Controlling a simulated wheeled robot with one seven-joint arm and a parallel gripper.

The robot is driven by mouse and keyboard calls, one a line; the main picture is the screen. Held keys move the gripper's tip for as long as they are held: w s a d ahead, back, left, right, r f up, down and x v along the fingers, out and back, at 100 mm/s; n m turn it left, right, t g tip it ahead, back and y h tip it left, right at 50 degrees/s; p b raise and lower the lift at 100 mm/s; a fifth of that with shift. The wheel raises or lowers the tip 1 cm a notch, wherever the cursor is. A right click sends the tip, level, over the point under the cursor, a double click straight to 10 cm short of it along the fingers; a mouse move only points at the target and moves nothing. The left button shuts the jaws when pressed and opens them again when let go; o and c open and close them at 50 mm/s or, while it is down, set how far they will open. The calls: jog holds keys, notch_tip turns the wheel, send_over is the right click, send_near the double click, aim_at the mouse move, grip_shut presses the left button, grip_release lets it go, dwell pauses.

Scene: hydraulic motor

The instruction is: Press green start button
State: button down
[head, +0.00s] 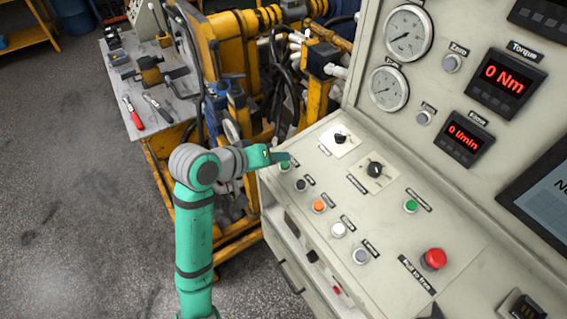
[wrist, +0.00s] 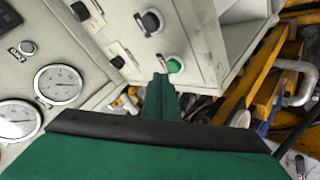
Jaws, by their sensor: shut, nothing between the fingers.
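A green button (head: 285,165) sits at the far left end of the control panel's sloped face, in the head view just under my fingertips. It also shows in the wrist view (wrist: 174,66), right beside the tip of my fingers. My gripper (head: 284,157) is shut and empty, with its green fingers over the panel's left corner; it also shows in the wrist view (wrist: 161,76). I cannot tell whether the fingertips touch the button. A second green button (head: 411,205) sits farther right on the panel, apart from my gripper.
The panel (head: 455,225) also carries an orange button (head: 319,206), a white button (head: 338,230), a red mushroom button (head: 433,259) and black knobs (head: 375,169). Displays read 0 Nm (head: 504,80) and 0 l/min (head: 464,137). Yellow machinery with hoses stands left of the panel.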

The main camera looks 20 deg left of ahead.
jog(key=shift+s, duration=0.1)
dwell(0.3)
jog(key=shift+f, duration=0.4)
jog(key=shift+w+f, duration=0.2)
jog(key=shift+f, duration=0.15)
dwell(0.9)
jog(key=shift+s+r, duration=0.2)
jog(key=shift+r, duration=0.6)
